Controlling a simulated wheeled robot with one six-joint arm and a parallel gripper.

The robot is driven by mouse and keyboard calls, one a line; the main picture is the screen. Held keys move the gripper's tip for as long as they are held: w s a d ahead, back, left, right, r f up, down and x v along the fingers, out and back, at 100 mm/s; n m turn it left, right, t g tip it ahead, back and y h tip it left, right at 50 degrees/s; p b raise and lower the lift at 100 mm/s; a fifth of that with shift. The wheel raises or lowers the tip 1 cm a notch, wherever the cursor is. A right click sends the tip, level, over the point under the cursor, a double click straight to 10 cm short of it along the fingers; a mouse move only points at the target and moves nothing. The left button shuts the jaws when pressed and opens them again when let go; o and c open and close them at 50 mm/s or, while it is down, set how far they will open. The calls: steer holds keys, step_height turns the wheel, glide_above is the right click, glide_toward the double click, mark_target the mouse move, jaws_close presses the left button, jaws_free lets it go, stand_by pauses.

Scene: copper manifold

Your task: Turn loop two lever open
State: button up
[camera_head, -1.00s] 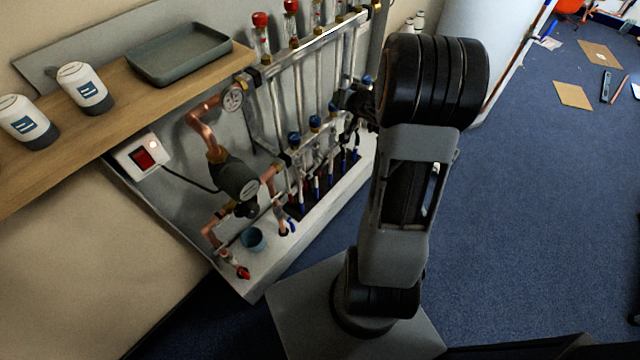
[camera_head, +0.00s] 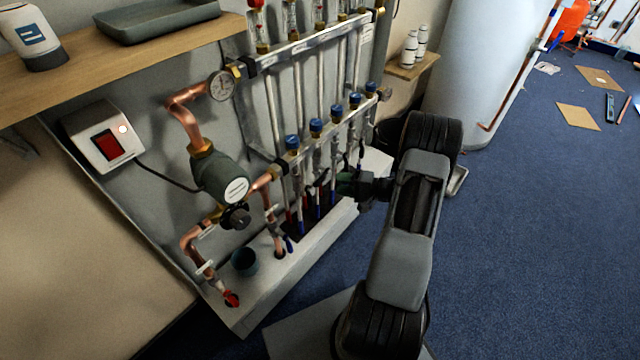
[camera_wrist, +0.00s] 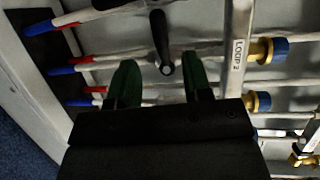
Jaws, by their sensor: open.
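In the wrist view, my gripper (camera_wrist: 160,60) is open, with two green fingers apart. A dark lever (camera_wrist: 160,38) with a round grey end sits on a pale pipe, and its end shows between the fingertips. I cannot tell the exact depth; neither finger appears to touch it. The metal rail (camera_wrist: 237,62) beside it carries a "LOOP 2" label. In the head view, my gripper (camera_head: 345,183) is low at the right of the manifold pipes, below the lower rail (camera_head: 330,128). The lever is hidden there behind the pipes and gripper.
Blue-capped valves (camera_head: 316,127) line the lower rail close above my gripper. A white cylinder (camera_head: 485,70) stands behind on the right. Blue floor (camera_head: 530,220) is open to the right.

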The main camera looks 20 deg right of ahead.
mark_target(323, 181)
steer(key=b+x, duration=0.2)
steer(key=x, duration=0.5)
steer(key=shift+w+a, duration=0.25)
jaws_close()
stand_by(0.3)
